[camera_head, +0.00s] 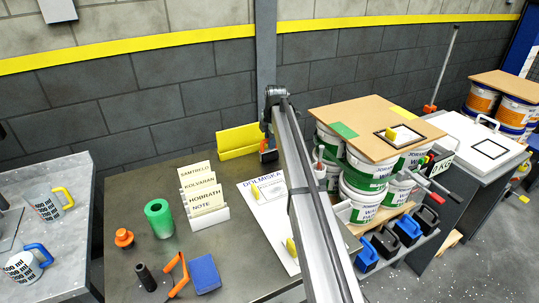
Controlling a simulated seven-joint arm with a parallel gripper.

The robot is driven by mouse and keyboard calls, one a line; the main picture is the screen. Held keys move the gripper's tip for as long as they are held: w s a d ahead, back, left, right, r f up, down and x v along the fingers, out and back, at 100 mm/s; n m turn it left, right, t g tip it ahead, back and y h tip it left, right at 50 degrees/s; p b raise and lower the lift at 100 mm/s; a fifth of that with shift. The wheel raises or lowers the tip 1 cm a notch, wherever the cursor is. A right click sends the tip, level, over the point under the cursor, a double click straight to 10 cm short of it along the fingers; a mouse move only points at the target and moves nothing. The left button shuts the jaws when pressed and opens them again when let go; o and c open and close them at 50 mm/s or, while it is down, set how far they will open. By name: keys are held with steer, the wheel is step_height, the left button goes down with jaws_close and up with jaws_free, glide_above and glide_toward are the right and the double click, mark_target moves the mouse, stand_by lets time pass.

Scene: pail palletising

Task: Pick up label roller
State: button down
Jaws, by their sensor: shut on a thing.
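My arm rises from the bottom edge to a joint near the top middle and bends down behind itself. My gripper (268,153) is at the back edge of the dark table, at the right end of a yellow holder (238,152). It is small and partly hidden by my arm. It is shut on a small dark thing with some red, which I take to be the label roller; its shape is not clear. I cannot tell whether it touches the holder or the table.
The dark table (240,240) carries a card rack (206,208), a green cylinder (158,218), an orange knob (123,237), a blue block (204,273) and a white sheet (262,215). Pails (366,170) under a brown board (375,125) stand right. Mugs (46,203) stand left.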

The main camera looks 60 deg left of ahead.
stand_by(0.5)
step_height(320, 180, up, 10)
steer(key=shift+r, duration=0.1)
steer(key=c, duration=1.5)
jaws_free()
jaws_close()
